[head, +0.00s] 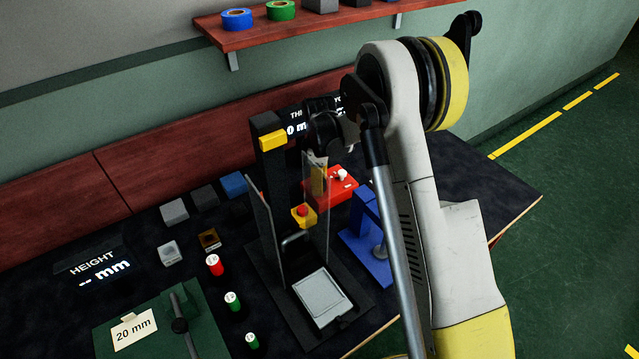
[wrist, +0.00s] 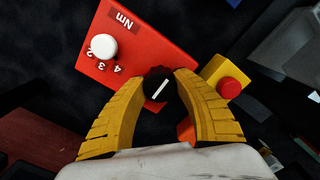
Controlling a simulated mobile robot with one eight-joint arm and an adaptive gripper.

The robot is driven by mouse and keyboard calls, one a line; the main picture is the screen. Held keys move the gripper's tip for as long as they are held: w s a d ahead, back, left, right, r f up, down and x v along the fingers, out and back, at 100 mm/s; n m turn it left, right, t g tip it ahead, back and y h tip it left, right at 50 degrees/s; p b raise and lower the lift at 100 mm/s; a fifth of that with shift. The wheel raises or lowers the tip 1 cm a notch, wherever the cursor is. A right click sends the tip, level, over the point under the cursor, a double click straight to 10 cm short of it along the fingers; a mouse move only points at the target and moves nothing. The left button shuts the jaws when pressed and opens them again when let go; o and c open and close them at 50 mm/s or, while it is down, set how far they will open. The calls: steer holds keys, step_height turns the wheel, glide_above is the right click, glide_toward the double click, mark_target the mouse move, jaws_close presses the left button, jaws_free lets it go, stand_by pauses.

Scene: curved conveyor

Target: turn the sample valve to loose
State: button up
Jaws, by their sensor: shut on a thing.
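A round black knob (wrist: 159,85) with a white pointer line sits between the fingertips of my gripper (wrist: 163,84) in the wrist view. The yellow fingers are shut on it from both sides. Its pointer slants from lower left to upper right. No "loose" mark or valve label is readable, so I cannot confirm that this knob is the sample valve. In the head view my gripper (head: 319,177) reaches down behind a clear panel, beside the red box (head: 333,191). The knob is hidden there.
The red box bears a white dial (wrist: 103,46), "Nm" and numbers. A yellow box with a red button (head: 303,211) stands close to my gripper. A black test frame (head: 271,185) and a blue stand (head: 366,241) flank the space.

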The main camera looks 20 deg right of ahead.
steer(key=o, duration=1.2)
steer(key=shift+c, duration=0.2)
step_height(320, 180, up, 12)
